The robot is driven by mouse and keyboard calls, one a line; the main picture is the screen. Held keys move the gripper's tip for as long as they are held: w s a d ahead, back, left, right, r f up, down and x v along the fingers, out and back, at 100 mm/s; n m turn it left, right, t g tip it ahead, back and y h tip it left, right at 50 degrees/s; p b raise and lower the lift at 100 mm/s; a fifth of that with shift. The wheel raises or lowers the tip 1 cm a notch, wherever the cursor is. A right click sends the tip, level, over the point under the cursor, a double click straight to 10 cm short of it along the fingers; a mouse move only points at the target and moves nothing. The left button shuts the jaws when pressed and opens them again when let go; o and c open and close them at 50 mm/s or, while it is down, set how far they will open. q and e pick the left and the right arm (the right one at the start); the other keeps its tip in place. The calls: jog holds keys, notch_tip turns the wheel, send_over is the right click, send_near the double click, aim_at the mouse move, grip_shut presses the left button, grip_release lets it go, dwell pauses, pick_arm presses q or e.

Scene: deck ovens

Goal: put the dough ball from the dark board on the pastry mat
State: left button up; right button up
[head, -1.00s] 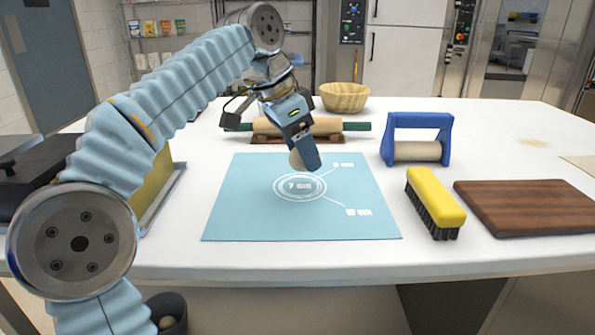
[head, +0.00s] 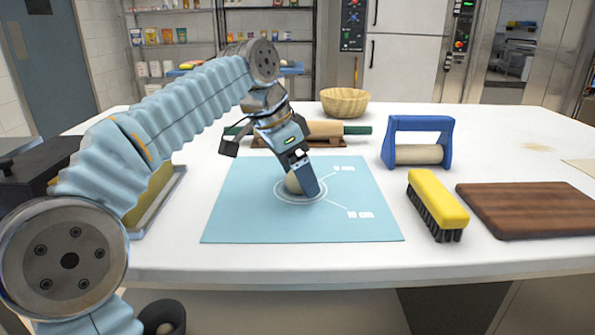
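The blue pastry mat (head: 240,215) lies flat in the middle of the white table, with printed rings and size marks. The dough ball (head: 293,183) is pale and round and sits at the printed rings, partly hidden by a finger of my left gripper (head: 303,184). The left gripper points down at the rings with its fingers around the ball; the far finger is hidden. The dark board (head: 530,208) lies bare at the right of the table. My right gripper is not in the view.
A yellow brush (head: 437,203) lies between mat and board. Behind are a blue-framed roller (head: 418,132), a rolling pin (head: 325,130) on a stand and a wicker basket (head: 346,102). A dark bin (head: 162,317) with something pale inside stands below the table's front left.

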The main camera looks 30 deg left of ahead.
pick_arm(q)
jog(key=shift+r, duration=0.3)
jog(key=p+v, duration=0.2)
jog(key=v, duration=0.9)
jog(key=shift+r, duration=0.35)
